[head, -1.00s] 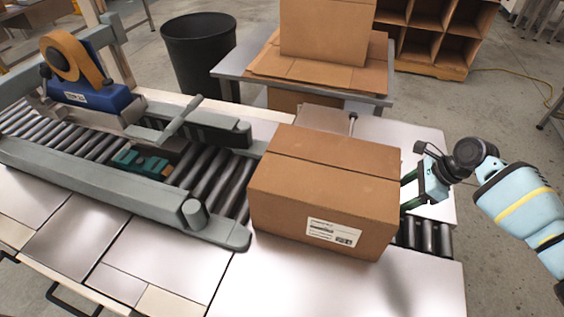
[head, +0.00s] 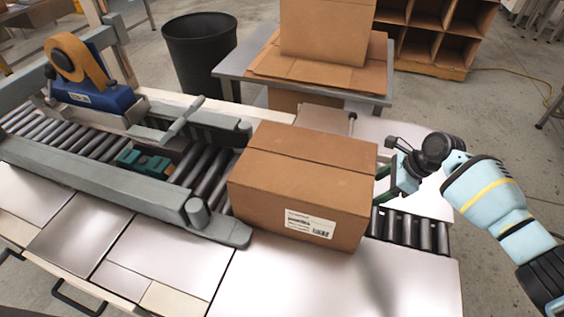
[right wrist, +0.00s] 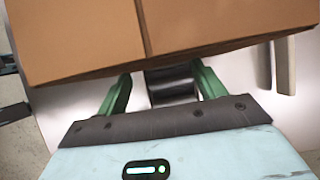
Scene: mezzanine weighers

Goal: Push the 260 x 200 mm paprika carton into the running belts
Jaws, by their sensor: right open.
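The paprika carton (head: 300,190) is a closed brown box with a white label on its front face. It sits on the rollers at the infeed of the carton sealer, its left end close to the ends of the side rails. The green belt part (head: 143,162) shows between the rails. My right gripper (head: 386,186) is at the carton's right end, fingers open, close against that face. In the right wrist view the carton (right wrist: 170,35) fills the top and the open green fingers (right wrist: 160,92) reach under its near edge; contact is not clear. My left gripper is not in view.
The sealer's front rail (head: 120,190) and rear rail (head: 195,127) flank the rollers (head: 208,172). A blue tape head (head: 95,95) stands above them. A black bin (head: 200,50) and a table with flat cardboard (head: 315,75) stand behind. Bare rollers (head: 410,232) lie right of the carton.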

